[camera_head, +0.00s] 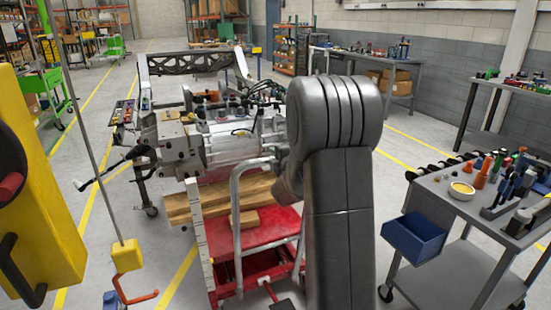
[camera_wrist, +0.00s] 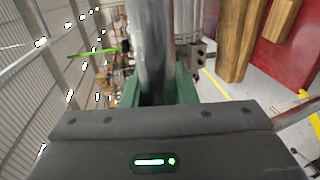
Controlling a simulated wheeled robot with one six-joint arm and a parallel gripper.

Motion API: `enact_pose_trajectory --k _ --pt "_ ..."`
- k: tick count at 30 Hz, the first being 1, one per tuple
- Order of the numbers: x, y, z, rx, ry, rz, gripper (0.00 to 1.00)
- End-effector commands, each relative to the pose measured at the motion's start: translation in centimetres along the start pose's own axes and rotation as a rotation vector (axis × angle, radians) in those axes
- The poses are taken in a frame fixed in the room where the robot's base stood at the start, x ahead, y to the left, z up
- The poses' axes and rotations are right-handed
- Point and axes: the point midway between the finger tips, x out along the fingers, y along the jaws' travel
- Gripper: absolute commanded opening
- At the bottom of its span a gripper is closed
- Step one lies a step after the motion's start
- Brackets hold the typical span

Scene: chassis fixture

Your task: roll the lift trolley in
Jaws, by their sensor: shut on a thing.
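The lift trolley (camera_head: 285,228) is red, with a grey tubular push handle (camera_head: 238,215), and stands at the near side of the chassis fixture. Wooden blocks (camera_head: 180,208) lie on its top. My gripper (camera_wrist: 165,95) has green fingers and is shut around a grey metal tube (camera_wrist: 153,45), which looks like the trolley's handle. In the head view my grey arm hides the gripper and the trolley's right part. The wrist view also shows the red trolley top (camera_wrist: 296,50) and wood (camera_wrist: 236,35). A metal drive unit (camera_head: 225,140) sits above the trolley in the fixture frame (camera_head: 190,62).
A grey cart (camera_head: 450,270) with tools and a blue bin (camera_head: 412,238) stands close on the right. A yellow hoist body (camera_head: 40,190) and a small yellow box (camera_head: 126,256) with an orange hook hang at left. Benches line the right wall.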

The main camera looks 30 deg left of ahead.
Motion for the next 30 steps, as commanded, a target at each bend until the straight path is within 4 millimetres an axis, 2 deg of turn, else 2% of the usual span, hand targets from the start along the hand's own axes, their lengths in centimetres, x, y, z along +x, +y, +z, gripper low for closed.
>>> enact_pose_trajectory --k 11,19,20,22,30 --pt "1.7 0.2 0.0 -0.001 0.001 0.005 0.0" --pt "1.7 0.5 0.0 0.0 0.001 0.002 0.0" --pt "1.7 0.4 0.0 0.0 0.0 0.002 0.31" --pt "1.7 0.4 0.0 0.0 0.0 0.001 0.45" --pt "1.6 0.3 0.0 0.0 0.0 0.0 0.46"
